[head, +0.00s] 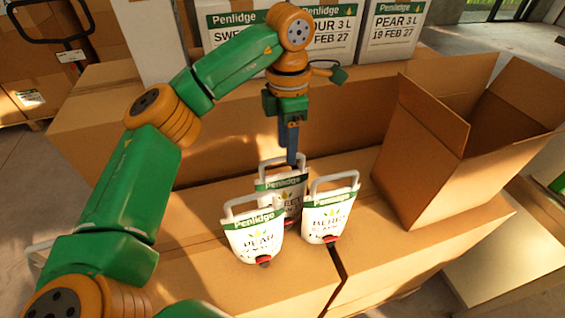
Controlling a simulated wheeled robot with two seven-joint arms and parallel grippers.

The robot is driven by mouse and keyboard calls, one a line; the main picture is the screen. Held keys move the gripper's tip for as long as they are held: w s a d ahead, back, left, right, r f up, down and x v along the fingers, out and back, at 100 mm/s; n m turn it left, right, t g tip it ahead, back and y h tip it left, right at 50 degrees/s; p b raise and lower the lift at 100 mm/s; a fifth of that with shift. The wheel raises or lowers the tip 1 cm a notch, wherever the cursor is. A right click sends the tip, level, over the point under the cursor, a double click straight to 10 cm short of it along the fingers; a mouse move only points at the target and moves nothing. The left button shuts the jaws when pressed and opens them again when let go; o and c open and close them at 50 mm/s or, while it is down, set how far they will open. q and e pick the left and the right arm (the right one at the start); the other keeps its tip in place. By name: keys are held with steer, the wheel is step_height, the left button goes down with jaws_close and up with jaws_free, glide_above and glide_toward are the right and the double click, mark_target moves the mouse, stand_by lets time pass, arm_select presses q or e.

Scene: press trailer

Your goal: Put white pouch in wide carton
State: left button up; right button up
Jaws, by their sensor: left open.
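Three white pouches with green Penlidge bands, grey loop handles and dark red spouts stand close together on the cartons. The front left pouch (254,238) reads PEAR. The right pouch (327,216) stands beside it. The back pouch (291,196) is partly hidden behind these two. My left gripper (291,160) points down with blue fingers, open, its tips at the back pouch's handle. I cannot tell whether they touch it. An open wide carton (427,178) with raised flaps stands at the right; its inside is mostly hidden. My right gripper is not in view.
The pouches stand on closed brown cartons (300,285) with a dark gap between them. A longer brown carton (230,130) lies behind. White Penlidge boxes (395,30) stand at the back. Bare carton top separates the right pouch from the open carton.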

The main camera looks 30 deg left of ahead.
mark_target(281, 173)
arm_select(q)
steer(key=shift+w+a+f+p, duration=0.1)
steer(key=shift+f+p, duration=0.2)
steer(key=shift+f, duration=0.15)
steer(key=f+p, duration=0.1)
steer(key=f, duration=0.2)
steer(key=s+f+p, duration=0.1)
steer(key=f, duration=0.1)
steer(key=shift+s+a+f+p, duration=0.1)
steer(key=shift+a+f+p, duration=0.1)
steer(key=shift+a+p, duration=0.1)
steer(key=shift+f, duration=0.25)
steer(key=shift+c, duration=0.4)
jaws_close()
